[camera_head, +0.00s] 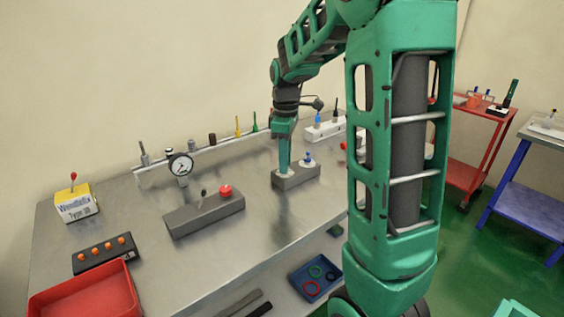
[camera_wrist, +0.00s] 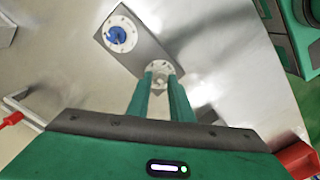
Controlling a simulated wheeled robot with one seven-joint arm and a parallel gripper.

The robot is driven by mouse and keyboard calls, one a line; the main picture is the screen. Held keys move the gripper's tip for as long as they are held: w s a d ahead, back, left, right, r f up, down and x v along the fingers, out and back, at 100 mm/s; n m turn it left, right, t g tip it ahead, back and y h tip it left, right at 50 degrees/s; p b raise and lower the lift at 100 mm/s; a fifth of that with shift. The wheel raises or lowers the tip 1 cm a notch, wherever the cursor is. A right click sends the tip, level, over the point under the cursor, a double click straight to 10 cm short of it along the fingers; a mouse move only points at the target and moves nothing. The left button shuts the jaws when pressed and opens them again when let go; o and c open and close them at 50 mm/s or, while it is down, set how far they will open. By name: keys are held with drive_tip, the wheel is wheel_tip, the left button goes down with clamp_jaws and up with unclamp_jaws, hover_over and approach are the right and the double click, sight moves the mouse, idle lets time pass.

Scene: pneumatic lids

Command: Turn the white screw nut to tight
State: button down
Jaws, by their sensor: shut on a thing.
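The white screw nut (camera_wrist: 160,78) sits on a round white marked dial at one end of a grey block (camera_wrist: 143,54). My gripper (camera_wrist: 161,78) points down at it, with one green finger on either side, shut on the nut. In the head view my gripper (camera_head: 285,166) stands over the left end of the same grey block (camera_head: 297,179). The nut is mostly hidden there, and only part of the white dial (camera_head: 286,173) shows. The dial's marks are too small to read.
A blue nut (camera_wrist: 117,36) on a second white dial is at the block's other end. A grey block (camera_head: 195,216) with a red knob (camera_head: 225,190) stands to the left. A gauge (camera_head: 181,165) and a rail stand behind. Bare table lies in front.

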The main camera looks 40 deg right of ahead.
drive_tip(key=shift+w+r+n, duration=0.15)
drive_tip(key=shift+w+n, duration=0.05)
drive_tip(key=shift+n, duration=0.3)
drive_tip(key=c, duration=1.6)
unclamp_jaws()
drive_tip(key=shift+s, duration=0.1)
wheel_tip(320, 180, up, 11)
drive_tip(key=shift+f, duration=0.2)
